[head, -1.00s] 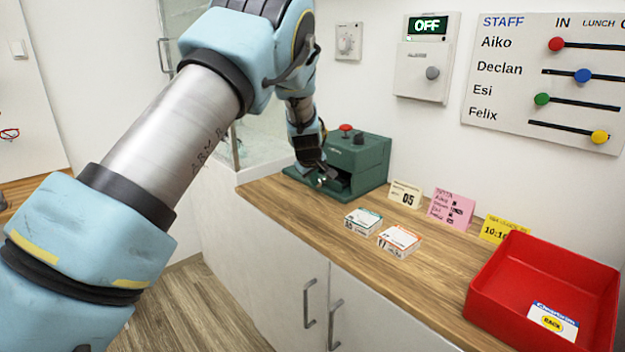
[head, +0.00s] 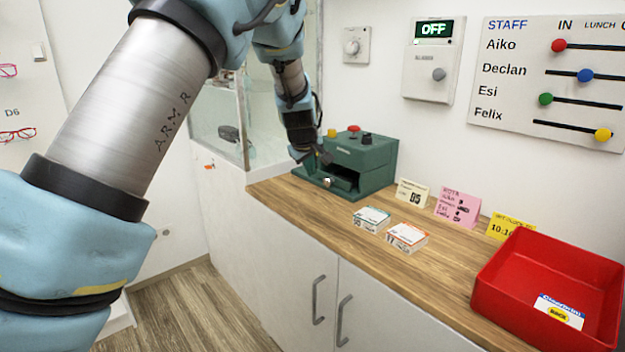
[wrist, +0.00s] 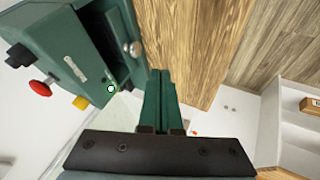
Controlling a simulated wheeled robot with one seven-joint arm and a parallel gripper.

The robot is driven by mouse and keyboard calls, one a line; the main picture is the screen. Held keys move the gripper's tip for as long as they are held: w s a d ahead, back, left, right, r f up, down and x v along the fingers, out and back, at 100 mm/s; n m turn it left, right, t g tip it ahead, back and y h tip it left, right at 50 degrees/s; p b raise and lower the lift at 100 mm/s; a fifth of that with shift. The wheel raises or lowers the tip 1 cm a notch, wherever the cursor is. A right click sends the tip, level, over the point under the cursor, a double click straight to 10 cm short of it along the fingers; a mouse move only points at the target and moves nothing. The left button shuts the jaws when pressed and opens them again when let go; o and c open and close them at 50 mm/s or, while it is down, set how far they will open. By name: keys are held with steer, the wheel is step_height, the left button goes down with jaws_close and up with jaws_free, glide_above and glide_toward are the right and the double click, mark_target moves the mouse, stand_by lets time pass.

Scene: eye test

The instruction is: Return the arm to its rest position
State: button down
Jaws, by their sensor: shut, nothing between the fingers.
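My blue and silver arm (head: 125,100) reaches from the lower left to the back of the counter. My gripper (head: 322,158) is just above the front left of a dark green machine (head: 365,160); whether it touches the machine cannot be told from the head view. In the wrist view, my gripper (wrist: 160,75) shows its two green fingers together with nothing between them. The green machine (wrist: 85,50) lies to their left, with a red button and a yellow knob.
Two small boxes (head: 407,237) lie on the wooden counter (head: 340,225), with small cards behind them. A red tray (head: 490,285) stands at the right. A glass case (head: 225,115) is left of the machine. Floor (head: 180,310) shows clear at the lower left.

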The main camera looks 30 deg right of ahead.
steer(key=a+r+y+p, duration=0.2)
steer(key=a, duration=1.6)
steer(key=s+a+g+y+p, duration=0.1)
steer(key=s+a, duration=0.4)
steer(key=a, duration=0.5)
steer(key=s+a+m+g+p, duration=0.1)
steer(key=s+a, duration=0.5)
steer(key=a, duration=0.3)
steer(key=s+a+r+m+g+y+p, duration=0.1)
steer(key=s+a+g+p, duration=0.1)
steer(key=s+a, duration=0.4)
steer(key=a, duration=0.4)
steer(key=shift+s+a+y, duration=0.2)
steer(key=shift+a+y, duration=0.1)
steer(key=shift+r, duration=0.1)
